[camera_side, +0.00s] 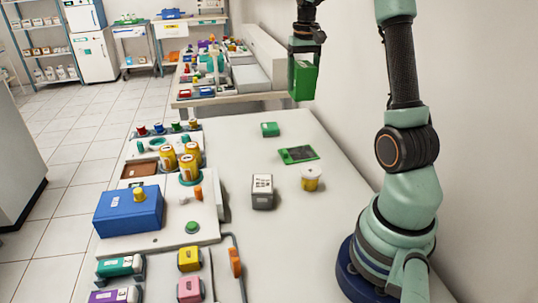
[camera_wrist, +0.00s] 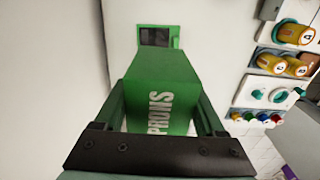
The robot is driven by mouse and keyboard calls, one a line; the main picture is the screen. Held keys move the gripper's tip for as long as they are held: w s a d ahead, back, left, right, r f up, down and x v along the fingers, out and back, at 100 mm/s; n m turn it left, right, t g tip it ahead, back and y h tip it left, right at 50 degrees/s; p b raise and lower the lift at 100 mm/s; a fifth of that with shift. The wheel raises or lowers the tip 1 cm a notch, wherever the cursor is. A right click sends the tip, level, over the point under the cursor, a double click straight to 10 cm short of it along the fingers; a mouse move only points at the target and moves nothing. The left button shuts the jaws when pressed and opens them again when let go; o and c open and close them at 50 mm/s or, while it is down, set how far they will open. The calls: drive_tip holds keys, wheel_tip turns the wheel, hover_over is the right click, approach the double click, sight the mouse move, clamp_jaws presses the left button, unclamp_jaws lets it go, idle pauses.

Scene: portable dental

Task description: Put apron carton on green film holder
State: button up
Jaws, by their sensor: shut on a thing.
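The apron carton (camera_side: 304,80) is a tall green box held up in the air at the top of the side view. In the wrist view its green face (camera_wrist: 160,92) carries white letters, partly cut off, reading "PRONS". My gripper (camera_side: 306,44) is shut on the carton, with a finger on each side. The green film holder (camera_side: 298,154) lies flat on the white table, below and apart from the carton. It has a dark panel and a green edge. In the wrist view the film holder (camera_wrist: 158,36) shows just beyond the carton, which may hide its near part.
A small green box (camera_side: 270,129), a grey-white box (camera_side: 262,193) and a white jar with a yellow band (camera_side: 311,179) stand near the film holder. A blue case (camera_side: 128,211) and yellow cans (camera_side: 190,168) fill the left side.

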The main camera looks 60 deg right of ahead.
drive_tip(key=shift+s+d+f, duration=0.1)
drive_tip(key=shift+s+f, duration=0.2)
drive_tip(key=shift+f, duration=0.1)
wheel_tip(320, 180, down, 19)
drive_tip(key=shift+f, duration=0.1)
drive_tip(key=shift+f, duration=0.2)
drive_tip(key=o, duration=1.4)
drive_tip(key=shift+r, duration=0.1)
wheel_tip(320, 180, up, 12)
drive_tip(key=w+a+r+n+t+h, duration=0.15)
drive_tip(key=a+r, duration=0.25)
drive_tip(key=a, duration=0.4)
drive_tip(key=a+r+n+t+y, duration=0.1)
drive_tip(key=a+r+n, duration=0.2)
drive_tip(key=a+r, duration=0.35)
drive_tip(key=s+a+n+t, duration=0.1)
drive_tip(key=s+a+n, duration=0.1)
drive_tip(key=a, duration=0.5)
drive_tip(key=s+a+n+t, duration=0.2)
drive_tip(key=s+a, duration=0.2)
drive_tip(key=a, duration=0.4)
drive_tip(key=shift+s+a+f, duration=0.15)
drive_tip(key=shift+s+a, duration=0.15)
